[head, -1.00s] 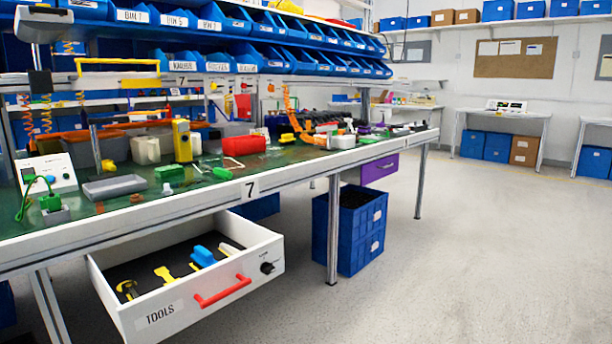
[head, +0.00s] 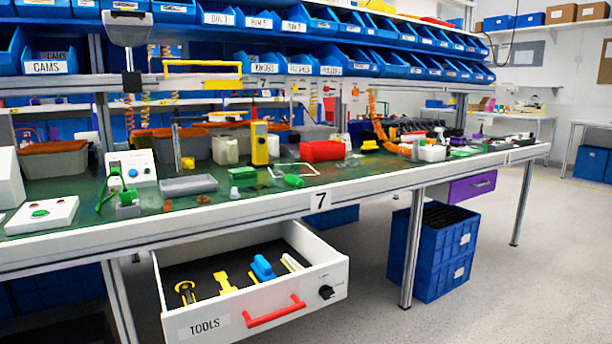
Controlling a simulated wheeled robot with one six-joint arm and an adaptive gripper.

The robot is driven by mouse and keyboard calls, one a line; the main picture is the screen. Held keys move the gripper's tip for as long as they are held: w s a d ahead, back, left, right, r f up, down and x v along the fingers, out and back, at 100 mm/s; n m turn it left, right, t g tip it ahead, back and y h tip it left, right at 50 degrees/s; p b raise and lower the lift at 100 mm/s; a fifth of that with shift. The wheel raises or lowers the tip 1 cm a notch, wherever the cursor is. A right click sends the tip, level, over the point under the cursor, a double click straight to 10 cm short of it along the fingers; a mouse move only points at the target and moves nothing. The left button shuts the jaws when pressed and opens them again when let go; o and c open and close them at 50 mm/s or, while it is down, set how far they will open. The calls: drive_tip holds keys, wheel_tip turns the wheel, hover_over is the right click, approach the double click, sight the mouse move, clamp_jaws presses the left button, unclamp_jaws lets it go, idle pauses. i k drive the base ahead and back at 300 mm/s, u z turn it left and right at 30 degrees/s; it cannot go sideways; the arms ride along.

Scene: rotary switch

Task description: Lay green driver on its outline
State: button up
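A small green piece (head: 294,181), perhaps the green driver, lies on the green bench top near its front edge. It is too small to make out a shaft. A white outlined rectangle (head: 292,169) is marked on the bench just behind it, and the green piece is by its front side. I cannot tell whether this is the driver's outline. A second green piece, block-like (head: 242,175), stands to the left. My gripper is not in view.
A drawer labelled TOOLS (head: 247,318) stands open below the bench, holding yellow, blue and white tools. Blue crates (head: 432,250) stand below; the floor at right is clear.

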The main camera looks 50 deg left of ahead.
sight(228, 291)
drive_tip(key=u, duration=0.35)
drive_tip(key=i, duration=1.15)
drive_tip(key=u, duration=0.75)
